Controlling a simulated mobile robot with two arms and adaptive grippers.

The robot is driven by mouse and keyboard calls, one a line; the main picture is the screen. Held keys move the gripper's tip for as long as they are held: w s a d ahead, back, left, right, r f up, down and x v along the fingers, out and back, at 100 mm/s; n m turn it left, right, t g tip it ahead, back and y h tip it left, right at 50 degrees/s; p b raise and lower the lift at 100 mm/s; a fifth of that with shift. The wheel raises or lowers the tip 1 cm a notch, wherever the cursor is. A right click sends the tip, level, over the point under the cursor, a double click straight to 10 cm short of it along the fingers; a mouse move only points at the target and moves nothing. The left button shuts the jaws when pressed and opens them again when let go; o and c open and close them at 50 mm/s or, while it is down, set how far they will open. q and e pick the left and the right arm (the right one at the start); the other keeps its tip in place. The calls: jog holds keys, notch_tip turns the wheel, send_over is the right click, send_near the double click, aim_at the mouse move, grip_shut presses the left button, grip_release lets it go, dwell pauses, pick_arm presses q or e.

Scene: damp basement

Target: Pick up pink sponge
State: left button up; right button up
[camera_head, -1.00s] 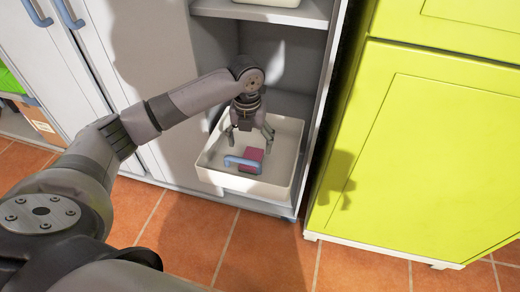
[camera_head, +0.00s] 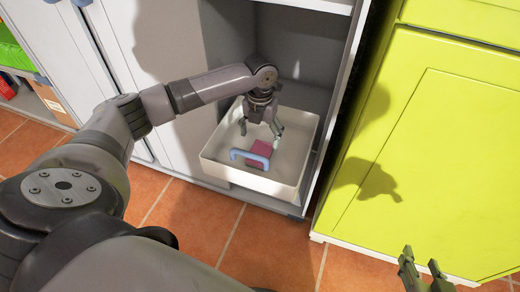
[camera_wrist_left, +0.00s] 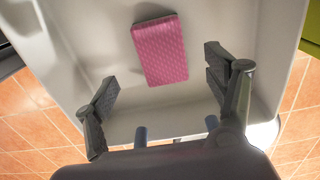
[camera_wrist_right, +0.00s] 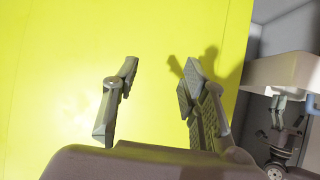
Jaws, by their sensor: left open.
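A pink sponge (camera_head: 260,149) lies in a white bin (camera_head: 299,181) on the bottom of the open cabinet. In the left wrist view the sponge (camera_wrist_left: 160,50) is a textured pink block on the bin floor, ahead of the fingers. My left gripper (camera_head: 261,128) is open and empty above the bin, pointing down, with the sponge apart from its fingers. In the left wrist view the gripper's two fingers (camera_wrist_left: 160,95) are spread wide. My right gripper (camera_head: 426,274) is at the lower right; in the right wrist view its fingers (camera_wrist_right: 158,95) are apart, with nothing between them.
A blue handle (camera_head: 249,158) shows at the bin's near side. A yellow-green cabinet (camera_head: 440,140) stands close on the right, in front of my right gripper. A cabinet shelf (camera_head: 310,5) is above the bin. The tiled floor (camera_head: 200,215) in front is clear.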

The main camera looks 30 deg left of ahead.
aim_at(260, 151)
pick_arm(q)
notch_tip(260, 151, down, 3)
jog(key=shift+r+b, duration=0.15)
jog(key=shift+b, duration=0.2)
jog(key=f, duration=0.1)
jog(key=f+b, duration=0.1)
jog(key=f, duration=0.1)
jog(key=f+b, duration=0.1)
jog(key=shift+s+d+f, duration=0.1)
jog(key=shift+s+f, duration=0.2)
jog(key=shift+f, duration=0.1)
pick_arm(e)
jog(key=w+a+r+t+y, duration=0.1)
jog(key=w+r+t, duration=0.1)
jog(key=r+t, duration=0.2)
jog(key=w+a+r+t+y, duration=0.1)
jog(key=r+t, duration=0.3)
jog(key=r, duration=0.5)
jog(key=shift+w+a+r+t+y, duration=0.4)
jog(key=shift+w+a, duration=0.15)
jog(key=shift+w, duration=0.05)
pick_arm(q)
jog(key=shift+c, duration=0.3)
jog(key=c, duration=1)
